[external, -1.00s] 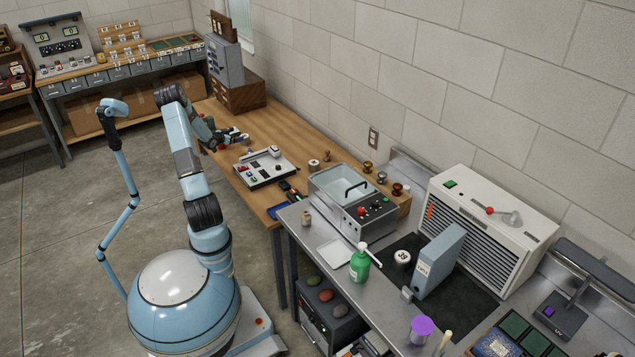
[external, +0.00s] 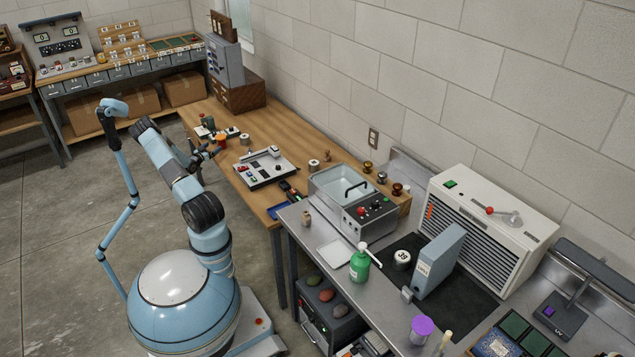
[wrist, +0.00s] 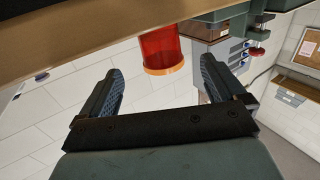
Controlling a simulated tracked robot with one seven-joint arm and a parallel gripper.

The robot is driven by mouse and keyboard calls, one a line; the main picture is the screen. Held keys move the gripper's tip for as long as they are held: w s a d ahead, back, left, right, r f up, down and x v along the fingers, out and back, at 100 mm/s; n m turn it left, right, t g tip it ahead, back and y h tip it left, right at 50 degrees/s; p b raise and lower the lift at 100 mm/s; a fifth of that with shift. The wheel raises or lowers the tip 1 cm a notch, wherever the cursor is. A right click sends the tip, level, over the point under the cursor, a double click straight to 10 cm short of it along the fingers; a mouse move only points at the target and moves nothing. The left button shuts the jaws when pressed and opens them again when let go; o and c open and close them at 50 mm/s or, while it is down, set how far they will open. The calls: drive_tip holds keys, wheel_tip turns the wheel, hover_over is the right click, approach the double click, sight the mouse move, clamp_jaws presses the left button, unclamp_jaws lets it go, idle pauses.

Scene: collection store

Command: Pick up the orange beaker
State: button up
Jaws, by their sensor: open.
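The orange beaker (external: 221,141) stands near the front edge of the wooden bench in the external view. In the wrist view the picture is turned over, and the beaker (wrist: 163,50) shows as a translucent red-orange cup with a lighter orange rim. My gripper (external: 204,151) is beside the beaker, on its front-left side at the bench edge. In the wrist view my gripper (wrist: 162,82) is open and empty. The beaker lies ahead of the fingers, within the span between them, and they appear apart from it.
The wooden bench (external: 270,130) holds a white spool (external: 245,138) just right of the beaker and small green and white items (external: 205,127) behind it. A white control panel device (external: 266,167) stands nearer.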

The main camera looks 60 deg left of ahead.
sight(217, 141)
drive_tip(key=shift+f+x, duration=0.1)
drive_tip(key=shift+x, duration=2.25)
drive_tip(key=shift+f+x, duration=0.15)
drive_tip(key=shift+x, duration=2.2)
drive_tip(key=shift+c, duration=0.4)
drive_tip(key=c, duration=1)
drive_tip(key=shift+o, duration=0.2)
drive_tip(key=shift+s+d+r, duration=0.1)
drive_tip(key=shift+s+r, duration=0.05)
drive_tip(key=shift+s+d+r, duration=0.3)
drive_tip(key=shift+s+r, duration=0.35)
drive_tip(key=shift+r, duration=0.05)
drive_tip(key=s+d+r, duration=0.6)
drive_tip(key=s, duration=0.4)
drive_tip(key=shift+s+r, duration=0.15)
drive_tip(key=shift+s, duration=0.15)
